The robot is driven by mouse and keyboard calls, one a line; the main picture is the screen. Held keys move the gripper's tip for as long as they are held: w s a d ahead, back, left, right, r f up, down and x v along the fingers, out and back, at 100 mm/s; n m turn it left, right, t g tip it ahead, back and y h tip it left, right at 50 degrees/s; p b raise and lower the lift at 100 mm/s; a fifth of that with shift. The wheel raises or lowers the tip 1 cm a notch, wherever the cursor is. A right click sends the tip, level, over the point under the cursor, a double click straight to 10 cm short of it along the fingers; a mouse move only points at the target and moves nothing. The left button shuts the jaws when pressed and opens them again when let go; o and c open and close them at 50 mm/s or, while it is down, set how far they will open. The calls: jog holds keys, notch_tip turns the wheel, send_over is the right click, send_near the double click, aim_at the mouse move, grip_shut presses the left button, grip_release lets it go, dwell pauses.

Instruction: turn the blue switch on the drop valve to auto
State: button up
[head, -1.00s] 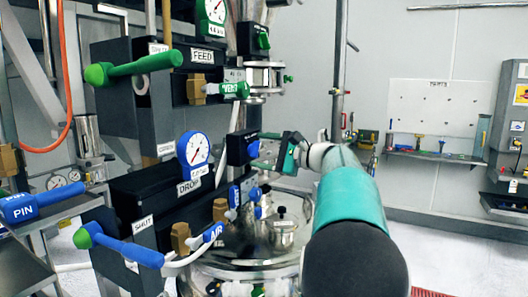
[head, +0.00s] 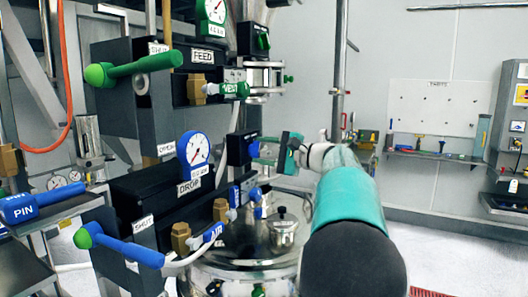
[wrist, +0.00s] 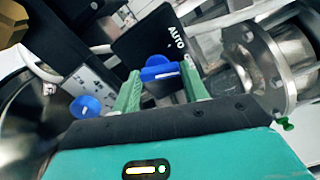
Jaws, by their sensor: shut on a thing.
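The blue switch (wrist: 160,72) sits on a black box marked AUTO (wrist: 148,42). In the head view, the blue switch (head: 254,149) is at the end of my arm, on the black box (head: 238,149) right of the DROP gauge. My gripper (wrist: 160,82) has its two green fingers on either side of the switch, closed on it. In the head view, my gripper (head: 268,150) reaches the switch from the right. The AUTO word lies just above and right of the switch in the wrist view. Which mark the switch points to is unclear.
The DROP valve's blue handle (head: 128,248) is beside a SHUT label. The FEED valve's green handle (head: 133,67) is above. A blue AIR fitting (head: 212,233) and a steel vessel (head: 245,266) are below. A second blue knob (wrist: 86,105) is left of my fingers.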

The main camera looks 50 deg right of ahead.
jog(key=shift+a+n, duration=0.1)
jog(key=shift+n, duration=4.9)
jog(key=shift+s, duration=0.1)
jog(key=o, duration=1)
jog(key=v, duration=1.3)
jog(key=shift+s, duration=0.3)
